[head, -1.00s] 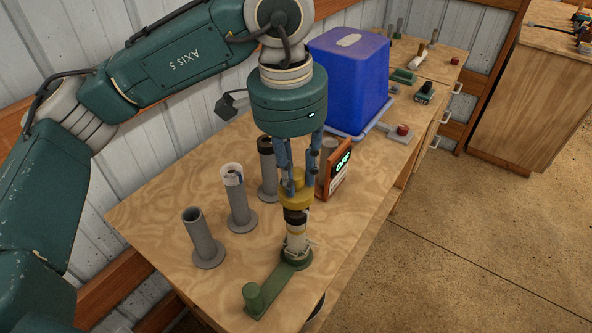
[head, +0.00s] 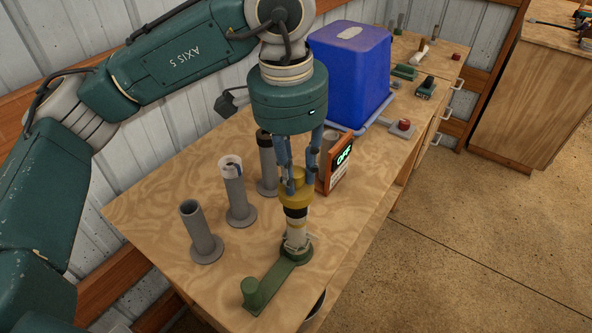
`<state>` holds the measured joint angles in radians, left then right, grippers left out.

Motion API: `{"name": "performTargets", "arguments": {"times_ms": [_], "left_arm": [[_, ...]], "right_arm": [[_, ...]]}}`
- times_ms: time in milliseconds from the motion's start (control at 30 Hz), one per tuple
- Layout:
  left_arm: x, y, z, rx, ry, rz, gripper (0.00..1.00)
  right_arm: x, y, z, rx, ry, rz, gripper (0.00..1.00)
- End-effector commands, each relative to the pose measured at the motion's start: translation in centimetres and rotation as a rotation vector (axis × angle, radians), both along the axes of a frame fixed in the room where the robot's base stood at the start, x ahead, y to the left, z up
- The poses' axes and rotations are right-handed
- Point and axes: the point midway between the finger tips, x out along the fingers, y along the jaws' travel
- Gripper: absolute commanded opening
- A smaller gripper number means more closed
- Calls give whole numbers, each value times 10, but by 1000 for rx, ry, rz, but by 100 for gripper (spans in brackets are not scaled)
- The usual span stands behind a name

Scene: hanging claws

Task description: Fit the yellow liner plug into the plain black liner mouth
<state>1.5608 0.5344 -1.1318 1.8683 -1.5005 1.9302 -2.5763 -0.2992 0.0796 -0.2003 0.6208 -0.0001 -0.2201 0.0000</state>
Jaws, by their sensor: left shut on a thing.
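My left gripper (head: 297,182) points straight down and is shut on the yellow liner plug (head: 295,197). A black band (head: 296,213) and a pale section show directly below the yellow part. This stack stands upright over a green base (head: 296,253) with a flat arm. I cannot tell whether the black band belongs to the plug or to a piece beneath it. A grey tube with a plain black mouth (head: 264,138) stands behind and left of the gripper, apart from the plug. My right gripper is not in view.
An open grey tube (head: 203,237) and a grey tube with a white, marked top (head: 236,195) stand left. An orange-framed display (head: 340,165) is close right of the gripper. A blue bin (head: 350,80) stands behind. The table's right edge is near.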

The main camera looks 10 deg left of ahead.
Motion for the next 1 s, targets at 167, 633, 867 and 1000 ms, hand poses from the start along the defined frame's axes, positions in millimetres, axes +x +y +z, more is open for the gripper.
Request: {"name": "performTargets", "arguments": {"times_ms": [167,633,867,1000], "left_arm": [[0,0,0,1,1,3,2],[0,0,-1,0,0,2,2],[0,-1,0,0,0,2,2],[0,-1,0,0,0,2,2]], "right_arm": [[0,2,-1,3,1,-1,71],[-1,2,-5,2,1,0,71],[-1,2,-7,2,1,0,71],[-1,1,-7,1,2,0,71]]}}
